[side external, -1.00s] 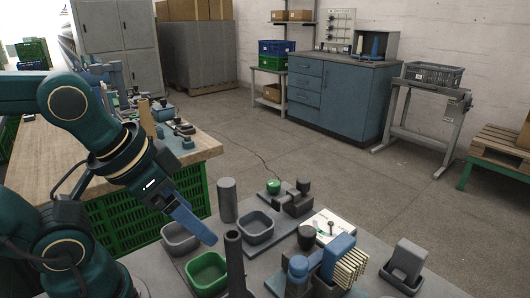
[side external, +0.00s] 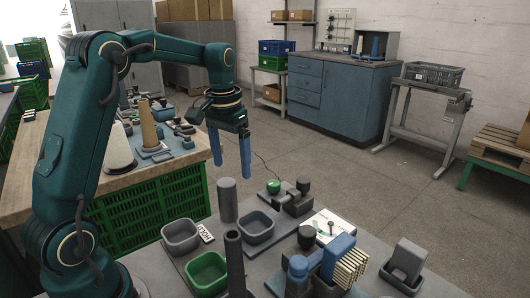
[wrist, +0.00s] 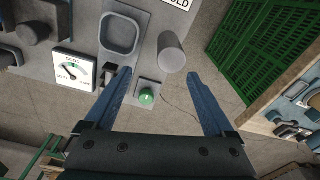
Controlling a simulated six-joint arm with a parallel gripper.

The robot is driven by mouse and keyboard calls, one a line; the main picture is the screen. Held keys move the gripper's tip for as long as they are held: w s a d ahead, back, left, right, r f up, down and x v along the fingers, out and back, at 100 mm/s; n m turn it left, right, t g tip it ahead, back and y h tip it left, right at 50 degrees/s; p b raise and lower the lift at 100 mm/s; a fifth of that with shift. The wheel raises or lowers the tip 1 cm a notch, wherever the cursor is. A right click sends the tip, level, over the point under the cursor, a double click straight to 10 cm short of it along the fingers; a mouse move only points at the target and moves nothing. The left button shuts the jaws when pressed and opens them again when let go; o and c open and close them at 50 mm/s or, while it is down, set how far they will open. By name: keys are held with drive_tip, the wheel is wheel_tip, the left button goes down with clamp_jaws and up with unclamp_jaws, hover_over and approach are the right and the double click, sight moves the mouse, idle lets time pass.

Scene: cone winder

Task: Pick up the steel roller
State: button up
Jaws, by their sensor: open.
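A plain grey cylinder (side external: 227,202), which I take to be the steel roller, stands upright on the grey worktop. It also shows in the wrist view (wrist: 172,54), just beyond and between the fingertips. My gripper (side external: 231,169) hangs pointing down above the cylinder in the side view. Its two blue fingers are spread wide. In the wrist view my gripper (wrist: 158,75) is open and empty. The fingers appear apart from the cylinder, and nothing hides its top.
A grey tray (side external: 269,237), a green tray (side external: 221,285) and a dark upright tube (side external: 234,250) stand near the cylinder. A green button (wrist: 147,97) and a dial gauge (wrist: 75,72) are close by. A wooden bench (side external: 65,195) lies left.

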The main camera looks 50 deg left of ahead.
sight(227, 181)
drive_tip(key=f, duration=0.1)
drive_tip(key=a+f, duration=0.1)
drive_tip(key=f, duration=0.1)
drive_tip(key=shift+s+a+f+n+g, duration=0.15)
drive_tip(key=shift+s+a+n+g, duration=0.15)
drive_tip(key=shift+a+g, duration=0.1)
drive_tip(key=shift+f, duration=2.35)
clamp_jaws()
